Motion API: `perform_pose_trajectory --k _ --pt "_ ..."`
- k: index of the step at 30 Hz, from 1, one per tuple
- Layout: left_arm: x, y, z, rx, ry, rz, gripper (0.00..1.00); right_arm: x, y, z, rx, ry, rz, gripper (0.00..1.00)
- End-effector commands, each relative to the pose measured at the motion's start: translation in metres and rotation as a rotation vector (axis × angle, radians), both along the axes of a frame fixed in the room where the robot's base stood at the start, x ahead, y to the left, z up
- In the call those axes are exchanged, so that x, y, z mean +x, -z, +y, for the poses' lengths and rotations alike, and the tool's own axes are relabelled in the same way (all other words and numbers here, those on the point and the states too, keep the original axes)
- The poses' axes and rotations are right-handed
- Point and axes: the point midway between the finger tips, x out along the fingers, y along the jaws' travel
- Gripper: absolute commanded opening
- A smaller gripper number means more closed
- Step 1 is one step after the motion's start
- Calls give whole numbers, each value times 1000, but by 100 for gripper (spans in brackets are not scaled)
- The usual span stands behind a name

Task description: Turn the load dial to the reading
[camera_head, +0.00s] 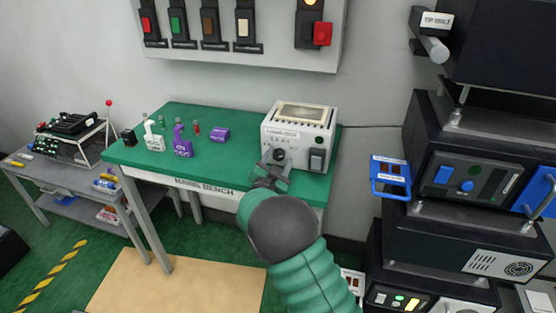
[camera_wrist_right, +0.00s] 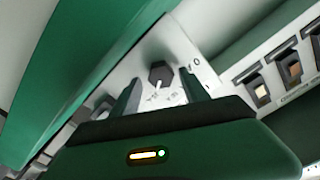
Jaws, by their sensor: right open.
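A cream box (camera_head: 297,130) with a window on top stands at the right end of the green bench. Its dark dial (camera_head: 279,154) is on the front face, partly hidden by my right gripper (camera_head: 270,174). In the right wrist view the dial (camera_wrist_right: 161,72) is a black faceted knob with a pale pointer line and printed marks around it; a 0 is legible at its right, the others are too small to read. The right gripper's fingers (camera_wrist_right: 158,92) are open, one on either side below the knob, apart from it as far as I can tell. My left gripper is not in view.
A dark rocker switch (camera_head: 317,159) sits right of the dial. Purple and white blocks (camera_head: 182,145) stand on the green bench (camera_head: 225,170). A wall panel (camera_head: 270,50) with switches hangs behind. Equipment racks (camera_head: 470,180) stand at right, a grey cart (camera_head: 60,170) at left.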

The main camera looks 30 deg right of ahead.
Motion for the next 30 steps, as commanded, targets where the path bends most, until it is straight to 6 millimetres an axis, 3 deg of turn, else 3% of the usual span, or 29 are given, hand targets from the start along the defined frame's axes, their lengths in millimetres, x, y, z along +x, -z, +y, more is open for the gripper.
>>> perform_pose_trajectory --k 2,14,23,30 --pt "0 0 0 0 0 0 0 0 0 1 0 -1 0 52" --pt "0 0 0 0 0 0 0 0 0 1 0 -1 0 0" --pt "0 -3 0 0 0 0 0 0 -1 1 -10 -1 14 0" --pt "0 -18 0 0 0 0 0 0 -3 2 -72 -1 90 0"
